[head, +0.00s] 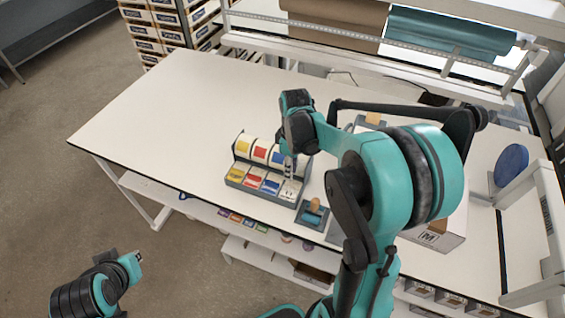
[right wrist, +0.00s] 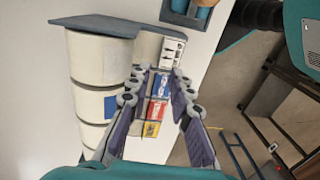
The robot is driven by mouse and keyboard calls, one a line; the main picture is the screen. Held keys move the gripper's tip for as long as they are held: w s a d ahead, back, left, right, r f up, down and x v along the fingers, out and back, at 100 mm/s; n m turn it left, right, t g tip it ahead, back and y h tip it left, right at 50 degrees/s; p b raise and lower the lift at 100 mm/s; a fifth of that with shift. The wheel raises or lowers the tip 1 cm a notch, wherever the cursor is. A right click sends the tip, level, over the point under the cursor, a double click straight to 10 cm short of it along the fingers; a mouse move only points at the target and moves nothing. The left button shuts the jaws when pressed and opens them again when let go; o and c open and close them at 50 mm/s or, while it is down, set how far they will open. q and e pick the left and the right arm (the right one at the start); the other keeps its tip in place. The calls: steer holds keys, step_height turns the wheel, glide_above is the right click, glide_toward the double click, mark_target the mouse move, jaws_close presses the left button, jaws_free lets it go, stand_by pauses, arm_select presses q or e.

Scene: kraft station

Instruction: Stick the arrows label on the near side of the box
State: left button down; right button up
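The arrows label looks to be the white piece with dark marks (right wrist: 171,51) at one end of the label row in the right wrist view. In the head view this white piece (head: 291,190) is the rightmost of the dispenser's front row. My right gripper (head: 289,172) is over that end, pointing down. Its fingers (right wrist: 161,73) are apart with nothing held between them, and I cannot tell if they touch the label. The box (head: 436,237) stands at the table's right, mostly hidden behind my right arm.
The label dispenser (head: 239,172) also has yellow, red and blue labels with white rolls behind. A small grey tray with a blue-and-wood tool (head: 313,214) lies just right of it. A blue disc (head: 511,166) stands at far right. The table's left half is clear.

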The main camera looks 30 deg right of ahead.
mark_target(290, 190)
step_height(290, 190, down, 3)
steer(key=shift+s+f+b, duration=0.1)
steer(key=shift+b, duration=1)
steer(key=shift+s+f+b, duration=0.1)
steer(key=shift+f+b, duration=0.4)
steer(key=shift+f, duration=0.1)
steer(key=shift+a+f+b, duration=0.1)
steer(key=shift+f+b, duration=1.25)
steer(key=shift+f, duration=0.35)
jaws_close()
steer(key=shift+r, duration=0.1)
steer(key=shift+r+p, duration=2.25)
steer(key=shift+r, duration=0.75)
